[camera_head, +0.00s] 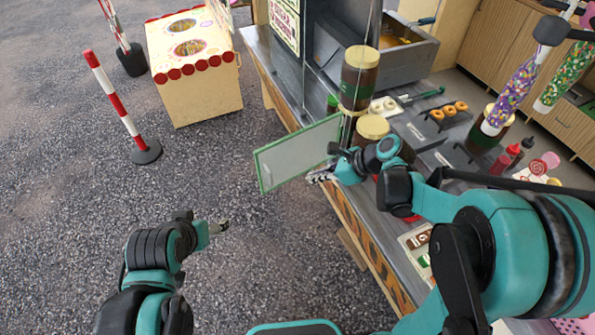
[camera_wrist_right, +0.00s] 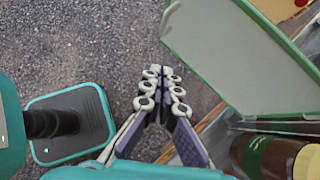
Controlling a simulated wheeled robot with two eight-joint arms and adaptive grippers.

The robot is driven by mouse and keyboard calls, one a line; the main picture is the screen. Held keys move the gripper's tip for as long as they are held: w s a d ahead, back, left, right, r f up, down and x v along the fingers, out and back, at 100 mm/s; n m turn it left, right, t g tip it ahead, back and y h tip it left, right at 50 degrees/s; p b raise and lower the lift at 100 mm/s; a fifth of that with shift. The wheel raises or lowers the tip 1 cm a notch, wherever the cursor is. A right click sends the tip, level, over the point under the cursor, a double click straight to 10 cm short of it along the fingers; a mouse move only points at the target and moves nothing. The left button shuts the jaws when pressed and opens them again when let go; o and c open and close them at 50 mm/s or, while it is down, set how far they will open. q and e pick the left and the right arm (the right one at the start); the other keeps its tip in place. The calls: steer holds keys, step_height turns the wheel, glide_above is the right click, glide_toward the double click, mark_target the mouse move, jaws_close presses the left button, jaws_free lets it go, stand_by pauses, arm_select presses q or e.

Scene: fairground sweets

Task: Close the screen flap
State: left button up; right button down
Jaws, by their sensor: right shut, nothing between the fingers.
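The screen flap (camera_head: 290,157) is a clear panel in a green frame. In the head view it stands out from the counter's front edge, over the asphalt, swung open. In the right wrist view the flap (camera_wrist_right: 245,50) fills the upper right. My right gripper (camera_head: 318,177) is shut and empty, close beside the flap's lower right part; I cannot tell if it touches. In the right wrist view the gripper (camera_wrist_right: 163,72) points past the flap's left edge, with ground behind. My left gripper (camera_head: 220,227) is low over the asphalt, away from the flap; its fingers are too small to judge.
The counter (camera_head: 385,238) holds jars with gold lids (camera_head: 361,57), a tray of doughnuts (camera_head: 450,108), sauce bottles (camera_head: 505,157) and a metal fryer (camera_head: 385,60). A yellow box stand (camera_head: 200,90) and a striped post (camera_head: 115,90) stand on the asphalt at the left.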

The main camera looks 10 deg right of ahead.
steer(key=a+r+b+x, duration=0.2)
steer(key=b+x, duration=0.1)
steer(key=x, duration=0.9)
steer(key=shift+w, duration=0.45)
steer(key=shift+a+f, duration=0.15)
